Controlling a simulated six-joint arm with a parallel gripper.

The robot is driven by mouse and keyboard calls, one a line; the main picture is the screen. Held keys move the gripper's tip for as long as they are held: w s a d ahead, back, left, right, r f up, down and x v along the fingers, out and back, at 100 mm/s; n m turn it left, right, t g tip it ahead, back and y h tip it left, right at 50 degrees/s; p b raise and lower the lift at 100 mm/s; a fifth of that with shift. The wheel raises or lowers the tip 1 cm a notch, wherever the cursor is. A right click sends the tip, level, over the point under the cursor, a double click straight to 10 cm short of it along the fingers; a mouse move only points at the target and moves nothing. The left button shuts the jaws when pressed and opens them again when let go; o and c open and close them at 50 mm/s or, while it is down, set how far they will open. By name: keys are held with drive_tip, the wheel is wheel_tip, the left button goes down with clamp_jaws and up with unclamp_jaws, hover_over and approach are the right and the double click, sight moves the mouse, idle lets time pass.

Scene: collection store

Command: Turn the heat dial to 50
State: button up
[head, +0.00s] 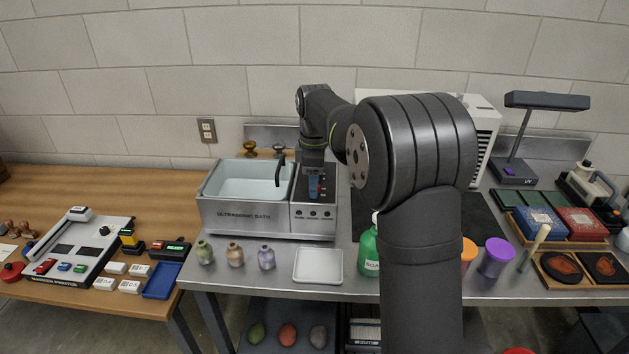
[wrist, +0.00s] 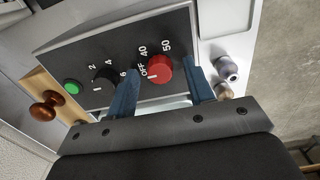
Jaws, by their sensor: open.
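The heat dial (wrist: 159,69) is a round red knob on the dark control panel (wrist: 75,50), marked OFF, 40 and 50 in the wrist view. Its white mark is on the side by OFF, away from 50. My gripper (wrist: 161,72) is open, with one blue finger on each side of the red dial. I cannot tell whether the fingers touch it. In the head view my gripper (head: 314,186) points down over the panel of the ultrasonic bath (head: 245,217), and hides the dial there.
A black dial (wrist: 104,79) marked 2, 4, 6 and a green button (wrist: 71,87) sit beside the red dial. Small bottles (head: 236,255) and a white tray (head: 318,265) stand in front of the bath. A green bottle (head: 369,250) stands right of the tray.

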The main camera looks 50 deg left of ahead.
drive_tip(key=c, duration=1)
drive_tip(key=shift+m, duration=0.4)
drive_tip(key=m, duration=0.4)
drive_tip(key=shift+m, duration=0.3)
drive_tip(key=m, duration=0.4)
drive_tip(key=shift+m, duration=0.3)
drive_tip(key=m, duration=1.3)
drive_tip(key=shift+m, duration=0.3)
